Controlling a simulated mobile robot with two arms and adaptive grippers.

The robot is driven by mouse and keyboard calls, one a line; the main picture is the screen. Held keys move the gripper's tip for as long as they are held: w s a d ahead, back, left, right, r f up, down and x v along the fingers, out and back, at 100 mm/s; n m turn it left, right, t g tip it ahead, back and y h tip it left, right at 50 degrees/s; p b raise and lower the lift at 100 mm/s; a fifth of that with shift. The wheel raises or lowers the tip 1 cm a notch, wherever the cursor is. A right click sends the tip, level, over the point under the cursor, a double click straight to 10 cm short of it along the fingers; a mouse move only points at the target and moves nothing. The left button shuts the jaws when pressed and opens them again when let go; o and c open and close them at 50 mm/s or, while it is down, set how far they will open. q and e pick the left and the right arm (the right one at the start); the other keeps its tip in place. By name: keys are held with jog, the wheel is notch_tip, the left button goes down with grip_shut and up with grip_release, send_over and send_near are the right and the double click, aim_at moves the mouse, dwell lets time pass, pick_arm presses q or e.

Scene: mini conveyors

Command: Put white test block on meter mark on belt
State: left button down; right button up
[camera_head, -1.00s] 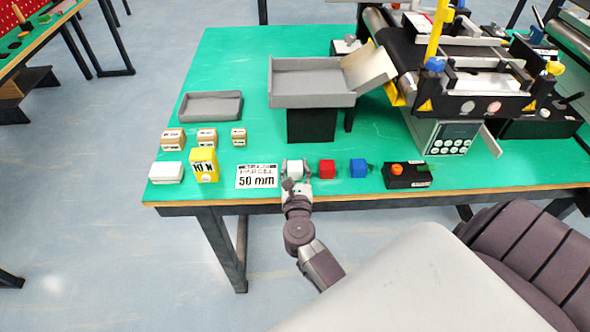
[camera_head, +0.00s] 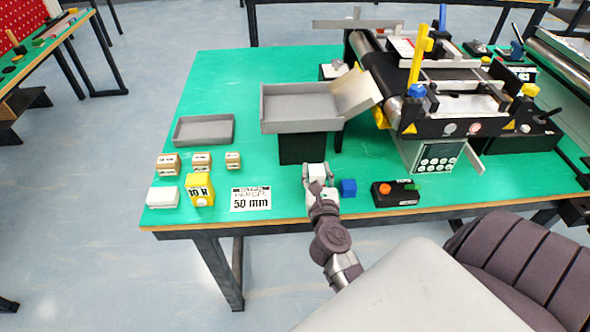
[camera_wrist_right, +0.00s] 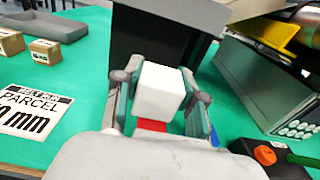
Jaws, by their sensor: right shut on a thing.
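My right gripper (camera_head: 318,184) is shut on the white test block (camera_head: 316,170), which it holds up above the green table's front part. In the right wrist view the white block (camera_wrist_right: 160,90) sits between the two fingers of the gripper (camera_wrist_right: 162,98). A red block (camera_wrist_right: 152,125) shows just below it there; in the head view my gripper hides it. The conveyor's belt (camera_head: 465,105) is at the back right. A meter mark on it cannot be made out. My left gripper is not in view.
A blue block (camera_head: 348,187) stands just right of my gripper, then a black box with an orange button (camera_head: 396,193). A grey tray on a black stand (camera_head: 300,126) is behind. A 50 mm card (camera_head: 251,199) and a yellow weight (camera_head: 200,189) lie left.

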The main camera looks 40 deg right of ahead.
jog(key=s+d+r, duration=0.3)
jog(key=s+a+r+n+t+y, duration=0.1)
jog(key=s+a+r+n+y, duration=0.1)
jog(key=a, duration=0.5)
jog(key=s+a+r+n+y, duration=0.2)
jog(key=a+y, duration=0.2)
jog(key=a, duration=0.3)
jog(key=s+a+r+n+t+y, duration=0.1)
jog(key=s+a+r+n+y, duration=0.1)
jog(key=a, duration=0.5)
jog(key=shift+s+a+r+t+y+p, duration=0.2)
jog(key=shift+a+r+t+y+p, duration=0.15)
jog(key=shift+y, duration=0.25)
jog(key=shift+f, duration=0.1)
